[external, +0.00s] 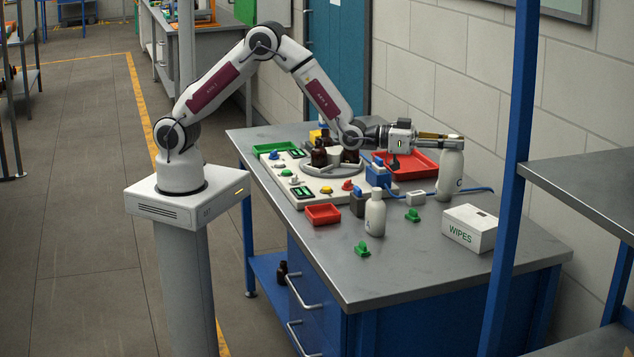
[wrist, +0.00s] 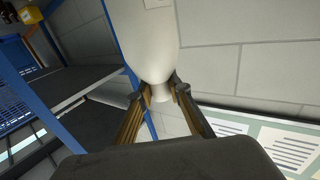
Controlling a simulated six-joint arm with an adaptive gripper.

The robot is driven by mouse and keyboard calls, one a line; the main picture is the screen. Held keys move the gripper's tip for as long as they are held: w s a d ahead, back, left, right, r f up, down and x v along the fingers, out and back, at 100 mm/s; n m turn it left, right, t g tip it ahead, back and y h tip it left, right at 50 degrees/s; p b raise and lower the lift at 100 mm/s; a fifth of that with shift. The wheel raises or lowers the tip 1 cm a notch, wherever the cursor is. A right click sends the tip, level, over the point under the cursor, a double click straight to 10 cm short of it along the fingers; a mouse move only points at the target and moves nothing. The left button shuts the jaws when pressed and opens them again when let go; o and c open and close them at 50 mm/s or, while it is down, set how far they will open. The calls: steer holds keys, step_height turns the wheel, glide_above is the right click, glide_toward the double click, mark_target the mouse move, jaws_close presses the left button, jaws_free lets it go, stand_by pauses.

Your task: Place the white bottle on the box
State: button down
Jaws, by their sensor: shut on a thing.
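My gripper (external: 447,137) is shut on the neck of a white bottle (external: 451,172), which hangs upright below the fingers. In the wrist view the white bottle (wrist: 148,40) shows large, its narrow neck between my gripper's two fingertips (wrist: 160,94). I cannot tell whether its base touches the table or is just above it. The white box (external: 470,228) marked WIPES sits on the table, nearer the camera and a little right of the held bottle. Its top looks bare. A second, smaller white bottle (external: 375,214) stands on the table left of the box.
A red tray (external: 425,158) lies behind the held bottle. Brown bottles (external: 320,153) stand on a round plate at the back. A small red bin (external: 323,214), green knobs (external: 362,249) and a blue cable (external: 475,188) are on the table.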

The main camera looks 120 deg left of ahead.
steer(key=shift+n+y, duration=0.4)
steer(key=shift+y, duration=0.3)
steer(key=w+a, duration=0.1)
steer(key=w+a+r, duration=0.2)
steer(key=a, duration=0.1)
steer(key=shift+s+f, duration=0.1)
steer(key=shift+f, duration=0.1)
step_height(320, 180, down, 6)
steer(key=shift+f, duration=0.1)
steer(key=shift+f, duration=1.85)
